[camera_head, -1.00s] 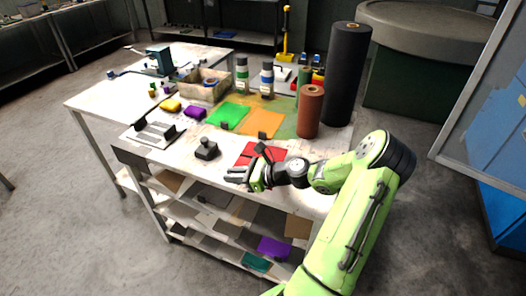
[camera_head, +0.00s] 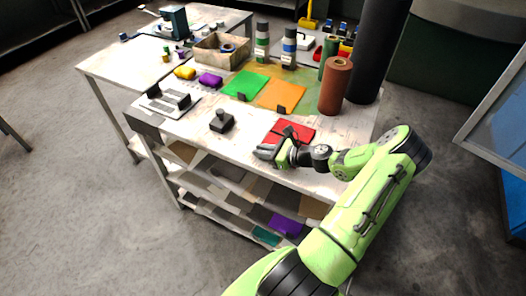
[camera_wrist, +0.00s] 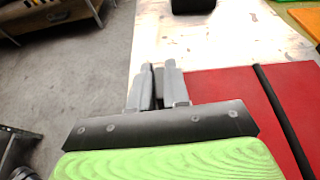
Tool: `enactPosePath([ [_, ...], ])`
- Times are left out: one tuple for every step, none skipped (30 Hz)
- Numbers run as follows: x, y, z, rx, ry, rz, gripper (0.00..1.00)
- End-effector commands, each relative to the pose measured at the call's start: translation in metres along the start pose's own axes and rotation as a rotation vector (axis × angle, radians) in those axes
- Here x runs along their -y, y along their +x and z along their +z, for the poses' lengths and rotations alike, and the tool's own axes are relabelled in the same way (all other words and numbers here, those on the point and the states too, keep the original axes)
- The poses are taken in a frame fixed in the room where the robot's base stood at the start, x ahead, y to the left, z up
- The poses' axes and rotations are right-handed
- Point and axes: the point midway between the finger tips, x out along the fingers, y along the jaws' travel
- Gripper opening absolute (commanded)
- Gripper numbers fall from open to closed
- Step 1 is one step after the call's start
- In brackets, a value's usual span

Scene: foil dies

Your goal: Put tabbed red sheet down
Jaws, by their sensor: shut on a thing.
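The tabbed red sheet (camera_head: 300,131) is at the front edge of the workbench in the head view, flat and level. A thin dark strip crosses it. In the wrist view the red sheet (camera_wrist: 225,88) fills the right side, and the dark strip (camera_wrist: 285,118) runs over it. My gripper (camera_head: 266,152) is at the sheet's near left edge. In the wrist view its fingers (camera_wrist: 160,82) are close together beside the sheet's left edge. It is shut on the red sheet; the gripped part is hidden. I cannot tell whether the sheet touches the bench.
A black stamp-like block (camera_head: 222,121) stands left of the gripper. Green (camera_head: 246,84) and orange (camera_head: 283,93) sheets lie behind. A brown roll (camera_head: 335,86) and a tall black roll (camera_head: 377,50) stand at the right. Bare bench (camera_head: 246,138) lies between the block and the red sheet.

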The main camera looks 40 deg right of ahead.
Motion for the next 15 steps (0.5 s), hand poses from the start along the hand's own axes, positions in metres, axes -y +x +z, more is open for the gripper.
enactPosePath([
  [0.0,-0.0001,0.0009,0.001,-0.001,0.0,0.0],
  [0.0,0.0002,0.0004,0.001,-0.001,0.0,0.0],
  [-0.0002,0.0004,-0.0008,0.001,0.0,0.0,0.17],
  [-0.0001,0.0003,-0.0004,0.001,0.0,0.0,0.22],
  [-0.0001,0.0002,-0.0003,0.001,0.0,0.0,0.26],
  [-0.0001,0.0002,-0.0002,0.001,0.0,0.0,0.32],
  [-0.0001,0.0002,-0.0002,0.001,0.0,0.0,0.37],
  [-0.0001,0.0002,-0.0001,0.001,0.0,0.0,0.41],
  [-0.0001,0.0002,-0.0001,0.001,0.0,0.0,0.41],
  [-0.0001,0.0002,0.0,0.001,0.0,0.0,0.41],
  [-0.0001,0.0002,0.0,0.001,0.0,0.0,0.41],
  [-0.0001,0.0002,0.0,0.001,0.0,0.0,0.41],
  [-0.0001,0.0002,0.0001,0.001,0.0,0.0,0.41],
  [-0.0001,0.0002,0.0,0.001,0.0,0.0,0.41],
  [-0.0001,0.0001,0.0003,0.001,0.0,0.0,0.41],
])
